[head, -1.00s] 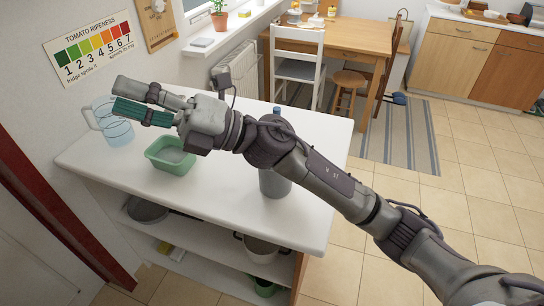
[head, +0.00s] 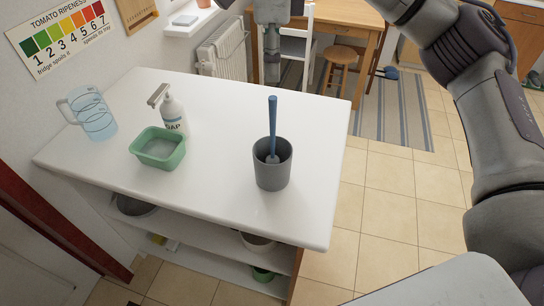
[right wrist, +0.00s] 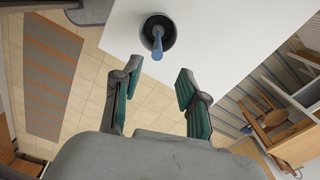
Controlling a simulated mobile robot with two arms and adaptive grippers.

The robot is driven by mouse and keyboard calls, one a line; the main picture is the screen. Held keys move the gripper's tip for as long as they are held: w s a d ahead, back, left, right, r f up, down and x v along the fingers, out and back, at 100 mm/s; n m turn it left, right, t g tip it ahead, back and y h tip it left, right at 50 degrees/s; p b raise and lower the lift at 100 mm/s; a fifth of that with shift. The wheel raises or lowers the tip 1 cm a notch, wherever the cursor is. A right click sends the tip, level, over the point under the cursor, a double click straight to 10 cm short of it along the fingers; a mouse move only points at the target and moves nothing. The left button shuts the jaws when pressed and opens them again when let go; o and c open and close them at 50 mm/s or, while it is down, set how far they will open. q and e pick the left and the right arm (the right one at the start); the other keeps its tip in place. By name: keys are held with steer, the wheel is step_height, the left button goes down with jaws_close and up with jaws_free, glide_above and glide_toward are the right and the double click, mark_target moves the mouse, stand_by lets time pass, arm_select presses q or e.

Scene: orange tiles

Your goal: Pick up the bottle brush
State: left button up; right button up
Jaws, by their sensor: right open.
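The bottle brush (head: 272,130) stands upright in a dark grey cup (head: 272,172) on the white counter, its blue handle sticking up and its head down inside the cup. My right gripper (head: 272,68) shows at the top of the head view, beyond the handle's top and apart from it. In the right wrist view my right gripper (right wrist: 156,84) is open and empty. There the brush handle (right wrist: 157,45) and the cup (right wrist: 149,30) lie ahead of the fingers, slightly left of centre. My left gripper is not in view.
The white counter (head: 215,210) also holds a green tub (head: 158,160), a soap bottle (head: 173,112) and a clear blue-ringed jug (head: 94,115). The counter around the cup is clear. A white chair (head: 297,50), a stool (head: 340,55) and a wooden table stand behind.

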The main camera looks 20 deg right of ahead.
step_height(320, 180, down, 4)
steer(key=shift+w, duration=0.1)
steer(key=shift+f+p, duration=0.45)
steer(key=shift+p, duration=0.05)
steer(key=f, duration=0.1)
steer(key=f+p, duration=0.1)
steer(key=f, duration=0.2)
steer(key=shift+s+f+p, duration=0.3)
jaws_close()
